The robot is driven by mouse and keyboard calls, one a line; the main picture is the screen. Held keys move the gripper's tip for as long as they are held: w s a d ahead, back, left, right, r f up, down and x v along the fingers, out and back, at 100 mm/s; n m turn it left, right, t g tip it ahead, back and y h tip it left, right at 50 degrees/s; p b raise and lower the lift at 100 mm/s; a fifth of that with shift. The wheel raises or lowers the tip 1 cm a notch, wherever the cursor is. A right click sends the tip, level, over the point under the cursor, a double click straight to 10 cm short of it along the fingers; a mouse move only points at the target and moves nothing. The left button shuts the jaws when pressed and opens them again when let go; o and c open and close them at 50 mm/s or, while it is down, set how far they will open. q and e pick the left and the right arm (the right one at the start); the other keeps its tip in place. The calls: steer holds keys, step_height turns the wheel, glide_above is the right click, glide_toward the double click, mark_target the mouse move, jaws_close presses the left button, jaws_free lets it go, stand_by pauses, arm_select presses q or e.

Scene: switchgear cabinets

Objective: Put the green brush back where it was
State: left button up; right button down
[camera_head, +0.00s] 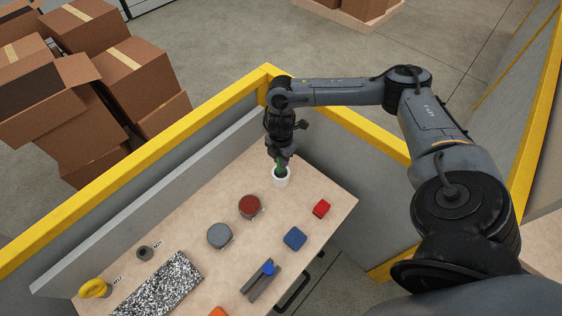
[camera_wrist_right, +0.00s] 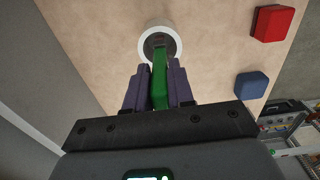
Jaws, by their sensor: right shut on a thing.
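The green brush (camera_head: 281,166) is between the fingers of my right gripper (camera_head: 281,157), which is shut on it. In the right wrist view the green brush (camera_wrist_right: 159,78) runs between the two purple fingers of the right gripper (camera_wrist_right: 158,88) toward the mouth of a white cup (camera_wrist_right: 177,35). In the head view the white cup (camera_head: 281,178) stands on the table directly below the gripper. The brush's lower end is at or inside the cup's opening; its exact depth cannot be told. My left gripper is not in view.
On the table (camera_head: 325,190) are a red block (camera_head: 321,209), a blue block (camera_head: 295,238), a dark red round container (camera_head: 249,206) and a grey one (camera_head: 219,235). A speckled board (camera_head: 160,287) and yellow ring (camera_head: 93,288) lie at left. A yellow-topped wall (camera_head: 150,158) borders the table.

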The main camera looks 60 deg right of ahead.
steer(key=shift+f, duration=0.65)
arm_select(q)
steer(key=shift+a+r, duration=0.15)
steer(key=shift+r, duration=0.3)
arm_select(e)
steer(key=shift+f, duration=0.1)
steer(key=c, duration=1)
jaws_free()
steer(key=shift+f, duration=0.1)
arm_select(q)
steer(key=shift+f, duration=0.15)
